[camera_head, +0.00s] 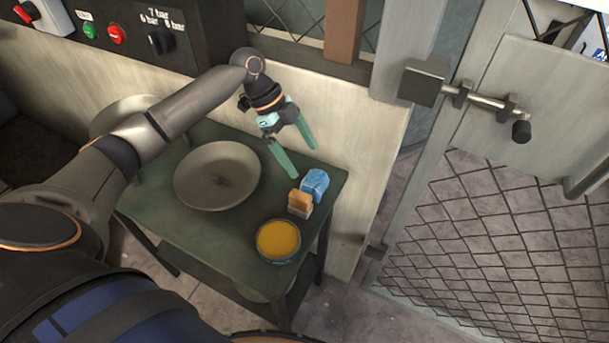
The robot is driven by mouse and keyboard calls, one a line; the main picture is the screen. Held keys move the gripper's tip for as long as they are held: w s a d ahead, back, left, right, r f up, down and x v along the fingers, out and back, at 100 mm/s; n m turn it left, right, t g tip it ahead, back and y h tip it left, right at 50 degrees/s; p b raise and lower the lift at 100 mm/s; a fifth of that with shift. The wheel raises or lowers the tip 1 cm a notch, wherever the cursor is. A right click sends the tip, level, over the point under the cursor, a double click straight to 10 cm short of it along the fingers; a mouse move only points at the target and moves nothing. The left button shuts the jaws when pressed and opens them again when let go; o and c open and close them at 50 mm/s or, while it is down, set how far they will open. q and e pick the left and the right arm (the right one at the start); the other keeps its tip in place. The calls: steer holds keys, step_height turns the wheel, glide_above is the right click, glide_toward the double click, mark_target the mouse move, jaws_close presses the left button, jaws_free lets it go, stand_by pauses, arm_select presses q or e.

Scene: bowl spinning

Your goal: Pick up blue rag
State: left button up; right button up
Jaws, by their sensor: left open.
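The blue rag (315,184) lies bunched up near the right edge of the green table (190,230). My left gripper (304,162) reaches in from above, its two green fingers spread apart and pointing down toward the rag. The fingertips are a short way above and left of the rag in the picture, with nothing between them. I cannot tell the exact height of the gap. My right gripper is not in view.
A tan and grey block (300,203) stands right beside the rag. A round tin of yellow stuff (278,241) sits at the table's front corner. A wide grey bowl (217,176) is left of them. A wall panel (335,130) rises behind the table; a mesh gate (500,240) is at right.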

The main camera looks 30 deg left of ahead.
mark_target(315, 177)
arm_select(q)
steer(key=x, duration=0.7)
steer(key=shift+s+d+f+p, duration=0.1)
steer(key=shift+s+d+p, duration=0.05)
steer(key=shift+d+p, duration=0.15)
steer(key=c, duration=1.3)
steer(key=shift+o, duration=0.2)
steer(key=shift+r, duration=0.65)
steer(key=s+a+r, duration=0.2)
steer(key=s+r, duration=0.4)
steer(key=s+a+r, duration=0.2)
steer(key=s+r, duration=0.3)
steer(key=s, duration=0.2)
steer(key=shift+a+r, duration=0.4)
